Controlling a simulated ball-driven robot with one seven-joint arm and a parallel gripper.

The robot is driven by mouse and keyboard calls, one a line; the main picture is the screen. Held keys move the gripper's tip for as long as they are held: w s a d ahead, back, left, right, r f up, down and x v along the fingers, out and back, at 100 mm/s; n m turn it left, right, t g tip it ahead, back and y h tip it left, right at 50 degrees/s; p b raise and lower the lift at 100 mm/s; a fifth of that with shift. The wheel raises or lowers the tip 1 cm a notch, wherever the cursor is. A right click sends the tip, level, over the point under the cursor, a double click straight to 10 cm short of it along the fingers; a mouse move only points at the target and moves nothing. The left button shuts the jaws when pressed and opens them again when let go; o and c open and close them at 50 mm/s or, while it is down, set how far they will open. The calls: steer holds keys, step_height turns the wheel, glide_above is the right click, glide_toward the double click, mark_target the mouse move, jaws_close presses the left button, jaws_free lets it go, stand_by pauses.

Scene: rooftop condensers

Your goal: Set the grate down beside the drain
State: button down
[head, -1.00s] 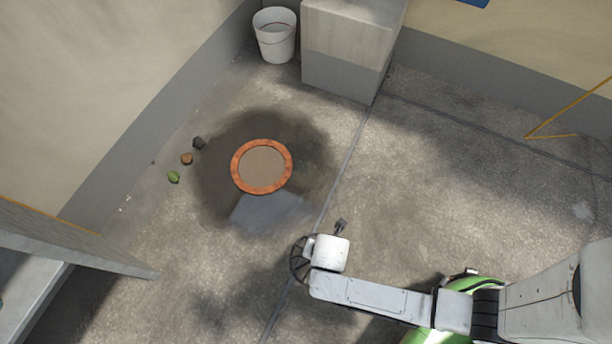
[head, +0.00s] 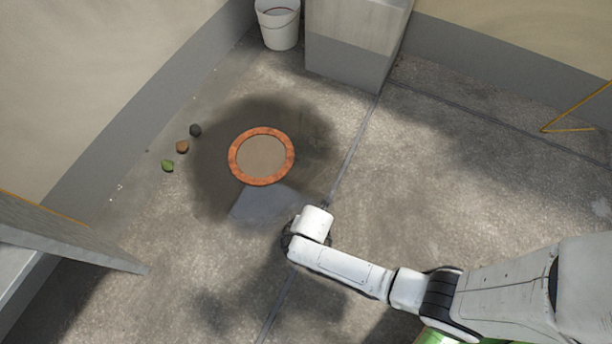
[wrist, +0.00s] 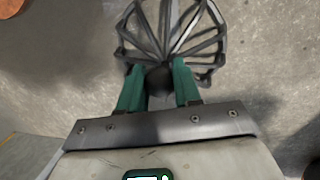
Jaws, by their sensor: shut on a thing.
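The drain (head: 232,158) is a round opening with an orange rim, set in a dark damp patch of the floor, left of centre in the head view. A bit of its orange rim shows at the top left of the wrist view (wrist: 10,6). The grate (wrist: 170,40) is a dark, domed cage of spokes with a round knob. My gripper (wrist: 160,82), with green fingers, is shut on the knob in the wrist view. In the head view the arm hides most of the grate; only a dark edge shows. The grate's height above the floor is unclear.
Several small lumps, dark (head: 195,130), brown (head: 182,147) and green (head: 167,166), lie left of the drain. A white bucket (head: 279,28) and a grey block (head: 350,65) stand behind it. A panel (head: 75,245) juts in at the left. The floor (head: 470,180) at right is clear.

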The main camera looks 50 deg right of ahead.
steer(key=shift+f, duration=0.1)
steer(key=c, duration=0.8)
jaws_free()
steer(key=s+d+r+m+p, duration=0.2)
steer(key=r+m, duration=0.5)
steer(key=r, duration=0.4)
steer(key=s+d+r+m+p, duration=0.3)
steer(key=r+m, duration=0.5)
steer(key=r, duration=0.3)
steer(key=s+d+r+m+g+p, duration=0.1)
steer(key=s+r+m, duration=0.4)
steer(key=r, duration=0.6)
steer(key=shift+d+r+m+p, duration=0.15)
steer(key=shift+d+m+p, duration=0.25)
steer(key=shift+m, duration=0.3)
steer(key=shift+d+r+m+p, duration=0.15)
steer(key=shift+d+m+p, duration=0.1)
steer(key=shift+d+m, duration=0.35)
steer(key=shift+a, duration=0.1)
